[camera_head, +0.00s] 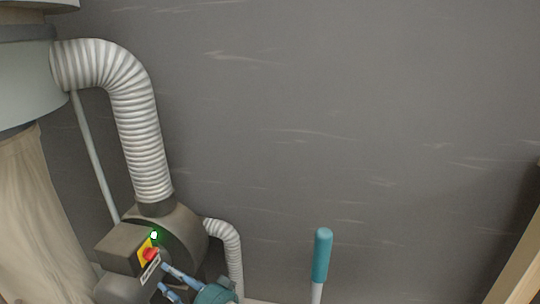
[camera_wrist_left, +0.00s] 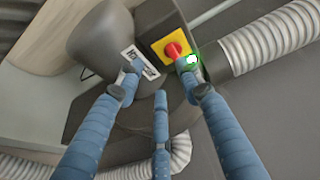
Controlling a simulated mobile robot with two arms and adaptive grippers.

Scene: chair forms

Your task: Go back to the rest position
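My left gripper (camera_head: 170,280) shows low in the head view, in front of a grey machine (camera_head: 180,235) with a red button (camera_head: 151,254) on a yellow plate and a lit green light (camera_head: 154,235). In the left wrist view, my left gripper (camera_wrist_left: 163,85) has its blue fingers spread apart with nothing between them. The red button (camera_wrist_left: 173,50) and the green light (camera_wrist_left: 192,59) lie just beyond the fingertips. I cannot tell whether a finger touches the machine. My right gripper is not in view.
A ribbed hose (camera_head: 138,130) rises from the machine to a pale drum (camera_head: 25,85) with a beige bag (camera_head: 35,220) below. A teal-handled stick (camera_head: 322,260) stands right of the machine. A wooden edge (camera_head: 522,265) is at lower right.

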